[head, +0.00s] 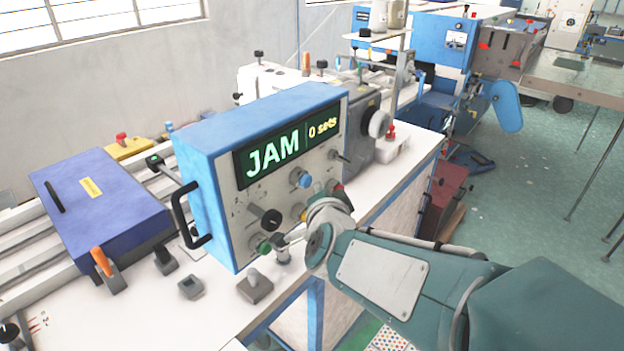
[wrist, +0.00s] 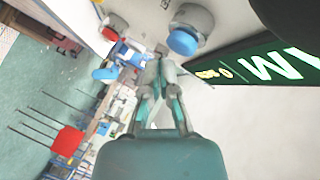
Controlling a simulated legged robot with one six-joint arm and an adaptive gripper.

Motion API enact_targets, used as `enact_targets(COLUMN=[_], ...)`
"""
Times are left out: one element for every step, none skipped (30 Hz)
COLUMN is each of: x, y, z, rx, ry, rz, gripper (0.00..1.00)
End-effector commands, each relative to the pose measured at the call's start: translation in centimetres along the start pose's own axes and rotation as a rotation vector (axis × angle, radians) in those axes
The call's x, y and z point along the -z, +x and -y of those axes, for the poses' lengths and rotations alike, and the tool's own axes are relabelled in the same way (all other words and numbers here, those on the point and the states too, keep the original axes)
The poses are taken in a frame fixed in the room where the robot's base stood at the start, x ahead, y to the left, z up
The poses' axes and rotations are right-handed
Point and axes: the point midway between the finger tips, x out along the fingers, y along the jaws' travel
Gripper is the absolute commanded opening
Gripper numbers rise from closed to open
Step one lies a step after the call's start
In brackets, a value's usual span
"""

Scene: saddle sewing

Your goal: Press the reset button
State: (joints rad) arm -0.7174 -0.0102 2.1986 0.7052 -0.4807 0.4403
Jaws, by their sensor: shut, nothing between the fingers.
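The blue control box (head: 203,150) carries a display (head: 290,146) reading "JAM" and "0 sets". A blue button (head: 304,180) sits below the display; in the wrist view a blue button (wrist: 183,42) on a round grey base is close by. A red button (head: 339,187) is right of it and also shows in the wrist view (wrist: 112,27). No reset label is readable. My gripper (wrist: 161,64) is shut and empty, its tips just below and left of the blue button in the wrist view. I cannot tell whether they touch it. In the head view my wrist largely hides the gripper.
A black knob (head: 271,220) and a green button (head: 263,247) sit lower on the panel. A black handle (head: 184,215) sticks out from the box's left edge. A dark blue cover (head: 100,210) stands left on the white bench. Green floor (head: 545,190) is open at right.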

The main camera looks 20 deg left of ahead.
Motion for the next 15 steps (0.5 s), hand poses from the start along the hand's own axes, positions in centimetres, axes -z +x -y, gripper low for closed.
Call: enact_targets(x=[0.0, 0.0, -0.01, -0.02, -0.05, -0.09, -0.14, -0.19, -0.26, -0.3, -0.34, -0.36, -0.38, -0.37, -0.36], y=[0.0, 0.0, 0.01, 0.03, 0.05, 0.11, 0.17, 0.23, 0.32, 0.38, 0.43, 0.47, 0.49, 0.49, 0.49], z=[0.0, 0.0, 0.01, 0.02, 0.05, 0.11, 0.16, 0.23, 0.33, 0.4, 0.47, 0.53, 0.56, 0.58, 0.59], rx=[0.0, 0.0, 0.0, 0.0, 0.0, 0.0, 0.0, 0.0, 0.0, 0.0, 0.0, 0.0, 0.001, 0.001, 0.001], ry=[0.0, 0.0, 0.0, 0.0, 0.0, 0.0, -0.001, -0.001, -0.001, -0.001, 0.0, 0.0, 0.001, 0.001, 0.001], rz=[0.0, 0.0, 0.0, 0.0, 0.0, 0.0, 0.001, 0.001, 0.001, 0.001, 0.001, 0.001, 0.0, 0.0, 0.0], gripper=[0.0, 0.0, 0.0, 0.0, 0.0, 0.0, 0.0, 0.0, 0.0, 0.0, 0.0, 0.0, 0.0, 0.0, 0.0])
